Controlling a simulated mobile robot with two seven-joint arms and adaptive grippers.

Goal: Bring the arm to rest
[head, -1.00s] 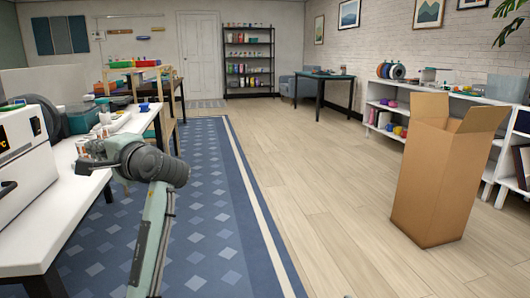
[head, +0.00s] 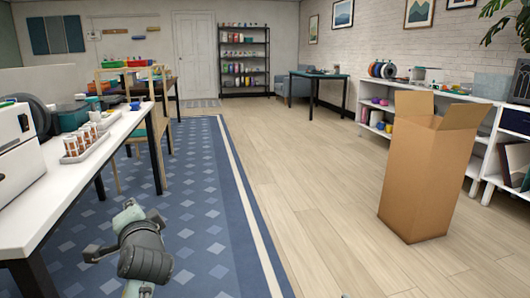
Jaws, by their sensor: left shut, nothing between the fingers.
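My left arm (head: 145,252) is low in the head view, in front of the white table and over the blue rug. Its left gripper (head: 93,254) points left, with small dark fingers that are shut and empty. It is apart from the table and touches nothing that I can see. My right gripper is out of view.
The white table (head: 60,185) on the left holds a tray (head: 92,148) of small jars and a white machine (head: 18,150). A wooden chair (head: 112,120) stands behind it. A tall open cardboard box (head: 425,185) stands on the right. The wooden floor (head: 290,190) between is clear.

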